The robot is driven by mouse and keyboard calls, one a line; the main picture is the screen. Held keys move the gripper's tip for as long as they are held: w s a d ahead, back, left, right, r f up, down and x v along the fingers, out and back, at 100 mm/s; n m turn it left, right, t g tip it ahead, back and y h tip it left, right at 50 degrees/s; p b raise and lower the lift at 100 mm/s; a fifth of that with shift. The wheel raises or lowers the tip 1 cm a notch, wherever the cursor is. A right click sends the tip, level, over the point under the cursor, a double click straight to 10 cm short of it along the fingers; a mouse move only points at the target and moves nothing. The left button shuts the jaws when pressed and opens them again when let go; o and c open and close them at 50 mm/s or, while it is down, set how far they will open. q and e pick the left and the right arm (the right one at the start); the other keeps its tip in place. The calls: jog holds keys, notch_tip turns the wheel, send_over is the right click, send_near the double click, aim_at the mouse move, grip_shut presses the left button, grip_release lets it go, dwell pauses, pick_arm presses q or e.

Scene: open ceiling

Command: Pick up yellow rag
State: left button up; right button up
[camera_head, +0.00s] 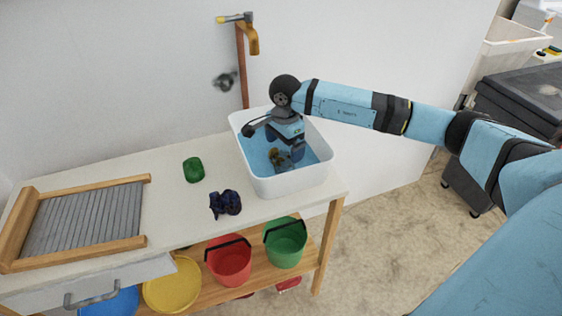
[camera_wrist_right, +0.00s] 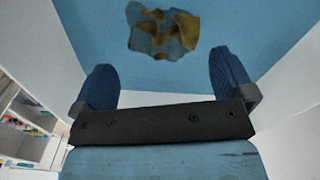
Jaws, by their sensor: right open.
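The yellow rag (camera_head: 275,157) is a crumpled brownish-yellow cloth, seemingly under the blue water in the white basin (camera_head: 245,164). It also shows in the right wrist view (camera_wrist_right: 163,33), top centre, beyond the fingertips. My right gripper (camera_head: 287,160) points down into the basin, right above or beside the rag, and partly hides it in the head view. In the right wrist view its two blue fingers (camera_wrist_right: 165,78) are spread wide with nothing between them. Whether the fingers touch the water cannot be told. My left gripper is not in view.
A green cloth (camera_head: 194,169) and a dark blue cloth (camera_head: 225,204) lie on the white table (camera_head: 170,200) left of the basin. A washboard (camera_head: 85,218) lies at the far left. A brass tap (camera_head: 252,40) is on the wall behind. Colored buckets (camera_head: 230,262) stand on the shelf below.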

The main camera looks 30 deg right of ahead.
aim_at(283, 155)
jog(key=f, duration=0.5)
jog(key=shift+w+a+f, duration=0.1)
jog(key=shift+w+a, duration=0.05)
jog(key=shift+w, duration=0.05)
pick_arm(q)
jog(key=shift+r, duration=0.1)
pick_arm(e)
jog(key=shift+c, duration=0.2)
jog(key=c, duration=0.7)
jog(key=shift+c, duration=0.2)
pick_arm(q)
jog(key=shift+p, duration=0.65)
pick_arm(e)
notch_tip(283, 155, up, 20)
